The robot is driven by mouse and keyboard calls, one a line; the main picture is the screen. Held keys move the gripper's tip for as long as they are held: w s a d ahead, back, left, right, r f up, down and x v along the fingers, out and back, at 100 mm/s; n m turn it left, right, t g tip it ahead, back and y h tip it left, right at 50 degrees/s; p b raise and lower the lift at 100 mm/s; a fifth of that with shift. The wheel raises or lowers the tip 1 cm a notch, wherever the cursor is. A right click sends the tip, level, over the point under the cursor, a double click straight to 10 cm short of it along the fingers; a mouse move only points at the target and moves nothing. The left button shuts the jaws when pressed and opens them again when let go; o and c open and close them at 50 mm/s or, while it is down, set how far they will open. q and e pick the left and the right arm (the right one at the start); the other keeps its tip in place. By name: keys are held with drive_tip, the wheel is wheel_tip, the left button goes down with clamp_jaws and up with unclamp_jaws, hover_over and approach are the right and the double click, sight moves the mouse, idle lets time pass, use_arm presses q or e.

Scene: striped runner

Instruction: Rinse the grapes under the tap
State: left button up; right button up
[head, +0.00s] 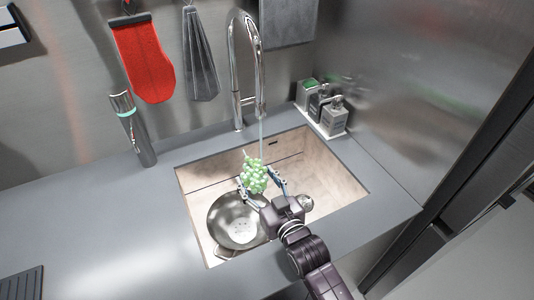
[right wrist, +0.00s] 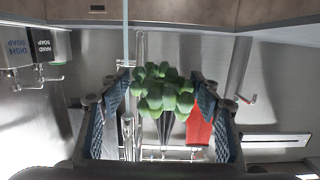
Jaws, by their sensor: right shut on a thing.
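The green grapes (head: 254,176) hang in a bunch over the sink (head: 345,182). They also show in the right wrist view (right wrist: 162,90), between the fingers. My right gripper (head: 259,184) is shut on the grapes, its blue-grey fingers on either side of the bunch. The chrome tap (head: 234,65) arches above, and a thin stream of water (head: 261,135) runs from its spout down to the top of the bunch in the head view. In the right wrist view the stream (right wrist: 125,45) appears left of the grapes. My left gripper is not in view.
A pan (head: 222,215) with a pale patch inside sits in the sink below the grapes. Soap dispensers (head: 333,118) stand at the back right corner. A cylindrical bottle (head: 133,130) stands left of the sink. A red mitt (head: 145,60) hangs on the wall.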

sight(247, 174)
drive_tip(key=s+r+p, duration=0.1)
drive_tip(key=s+a+r+p, duration=0.1)
drive_tip(key=r+p, duration=0.1)
drive_tip(key=shift+s+a, duration=0.2)
drive_tip(key=shift+s, duration=0.15)
drive_tip(key=shift+s+a+r+p, duration=0.35)
drive_tip(key=shift+s+r+p, duration=0.1)
drive_tip(key=shift+s+p, duration=0.15)
